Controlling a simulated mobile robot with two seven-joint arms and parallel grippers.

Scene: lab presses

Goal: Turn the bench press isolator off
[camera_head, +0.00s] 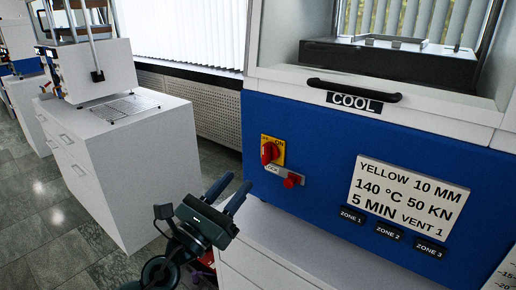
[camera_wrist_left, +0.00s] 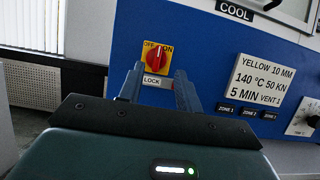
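The isolator is a red rotary knob (camera_head: 270,152) on a yellow plate on the blue front of the bench press (camera_head: 330,140). In the left wrist view the knob (camera_wrist_left: 157,57) has OFF marked at its upper left and ON at its upper right; its grip looks roughly upright. A LOCK label (camera_wrist_left: 157,82) sits below it. A small red part (camera_head: 292,180) is beside the label in the head view. My left gripper (camera_head: 240,180) is open and empty, below and in front of the knob, apart from it. The knob appears between and just beyond its fingertips (camera_wrist_left: 158,80). My right gripper is not in view.
A sign (camera_head: 408,197) and zone labels (camera_head: 388,231) are right of the isolator. A COOL handle (camera_head: 353,90) projects above it. The white cabinet top (camera_head: 290,240) lies under the press. Another white cabinet (camera_head: 125,165) stands left, with floor between.

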